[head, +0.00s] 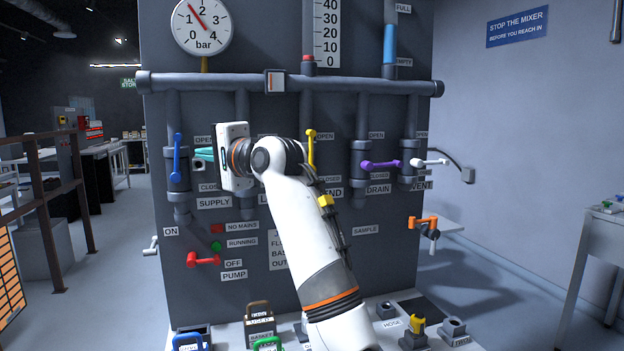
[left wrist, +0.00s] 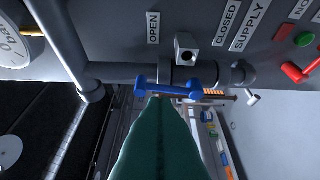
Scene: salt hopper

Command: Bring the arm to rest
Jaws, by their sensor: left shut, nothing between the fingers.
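My left arm reaches up over the panel (head: 400,260). Its white hand is in front of the valve row, and the teal fingers of my left gripper (head: 200,154) point left, shut and empty. In the left wrist view the shut fingers of the left gripper (left wrist: 163,102) end close to the blue supply lever (left wrist: 170,90). In the head view the blue lever (head: 177,156) stands upright, just left of the fingertips; I cannot tell whether they touch. My right gripper is not in view.
A yellow lever (head: 311,150) stands upright; purple (head: 380,164) and white (head: 430,162) levers lie level. The red pump lever (head: 204,260) is lower left, an orange lever (head: 423,222) lower right. A grey pipe (head: 350,84) crosses above. A bench with labelled holders (head: 260,326) stands below.

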